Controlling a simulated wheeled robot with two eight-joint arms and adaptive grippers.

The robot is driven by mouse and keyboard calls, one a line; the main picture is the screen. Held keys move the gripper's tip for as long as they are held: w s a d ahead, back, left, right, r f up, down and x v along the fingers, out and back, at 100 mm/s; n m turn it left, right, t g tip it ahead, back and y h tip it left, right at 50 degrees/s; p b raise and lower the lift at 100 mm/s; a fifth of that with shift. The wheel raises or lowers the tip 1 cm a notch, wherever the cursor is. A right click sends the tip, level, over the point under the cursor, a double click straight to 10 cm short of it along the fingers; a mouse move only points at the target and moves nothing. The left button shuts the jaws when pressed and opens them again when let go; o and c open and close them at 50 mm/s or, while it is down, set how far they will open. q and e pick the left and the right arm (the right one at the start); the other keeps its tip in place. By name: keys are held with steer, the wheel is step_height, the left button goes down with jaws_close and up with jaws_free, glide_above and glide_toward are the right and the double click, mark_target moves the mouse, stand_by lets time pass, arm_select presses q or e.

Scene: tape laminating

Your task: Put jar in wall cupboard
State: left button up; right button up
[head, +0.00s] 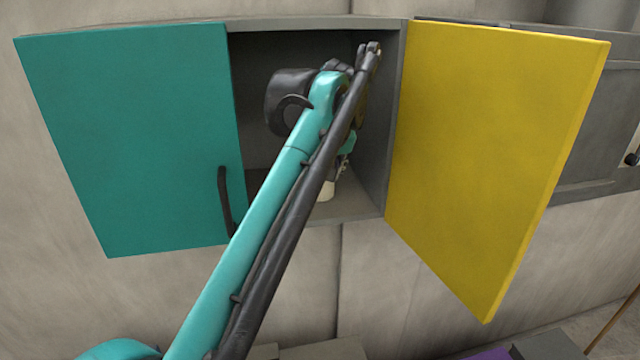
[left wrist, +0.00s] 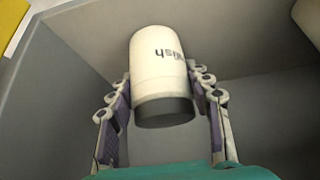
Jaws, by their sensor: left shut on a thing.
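The jar is a cream cylinder with dark lettering and a dark end. It fills the middle of the left wrist view (left wrist: 160,55), with the dark end toward me. In the head view only its cream lower part shows (head: 326,191), inside the wall cupboard (head: 369,205); my arm hides the rest. My left gripper (left wrist: 159,78) is shut on the jar, one finger on each side. The jar is close to a grey cupboard panel; I cannot tell whether it rests on it. My right gripper is in neither view.
The yellow door (head: 485,150) stands swung out on the right. My left arm reaches through the opening between them. A grey cabinet (head: 590,130) is beyond the yellow door.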

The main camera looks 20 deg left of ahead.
arm_select(q)
steer(key=shift+f, duration=0.8)
steer(key=shift+s+f, duration=0.15)
steer(key=shift+f, duration=0.1)
steer(key=shift+f, duration=0.15)
steer(key=o, duration=1.3)
steer(key=shift+o, duration=0.2)
